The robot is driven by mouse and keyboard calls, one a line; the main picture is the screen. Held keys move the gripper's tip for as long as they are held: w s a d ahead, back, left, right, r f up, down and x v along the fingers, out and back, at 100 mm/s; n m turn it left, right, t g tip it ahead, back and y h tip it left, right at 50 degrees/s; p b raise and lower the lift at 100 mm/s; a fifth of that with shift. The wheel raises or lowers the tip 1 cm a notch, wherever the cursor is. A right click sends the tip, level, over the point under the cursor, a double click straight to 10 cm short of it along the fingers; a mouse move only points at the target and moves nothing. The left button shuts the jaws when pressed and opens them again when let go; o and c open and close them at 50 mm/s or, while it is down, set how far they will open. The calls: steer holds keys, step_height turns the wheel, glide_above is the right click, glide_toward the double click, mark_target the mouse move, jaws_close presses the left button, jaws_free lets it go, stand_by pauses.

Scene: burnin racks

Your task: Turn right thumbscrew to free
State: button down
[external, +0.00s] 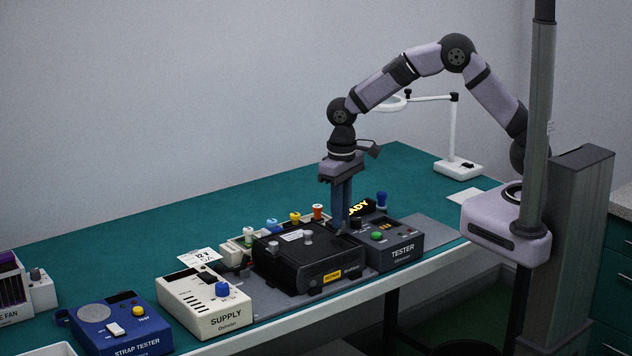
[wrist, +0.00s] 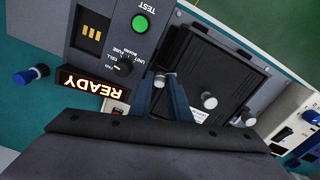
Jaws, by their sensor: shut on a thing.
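A black box (external: 300,262) with a yellow label stands on a grey plate between the supply and the tester; it also shows in the wrist view (wrist: 215,60). My gripper (external: 341,226) points straight down at the box's right edge, beside the tester. In the wrist view its blue fingers (wrist: 163,82) are shut on the right thumbscrew (wrist: 160,78), whose pale head shows between the tips. The fingers hide that thumbscrew in the external view.
The tester (external: 402,250), with a green button and lit READY sign (external: 358,208), stands close right of my fingers. The white supply (external: 205,303) is left, and several coloured knobs stand behind the box. A magnifier lamp (external: 455,140) stands at the back right. The left rear bench is clear.

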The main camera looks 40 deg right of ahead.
steer(key=n, duration=0.5)
steer(key=shift+w+r+n, duration=0.1)
steer(key=shift+n, duration=0.2)
steer(key=n, duration=0.5)
steer(key=shift+a+n+p, duration=0.1)
steer(key=shift+n+p, duration=0.3)
steer(key=c, duration=1.7)
jaws_free()
steer(key=shift+o, duration=0.2)
steer(key=shift+r+b, duration=1.1)
steer(key=shift+r, duration=2.55)
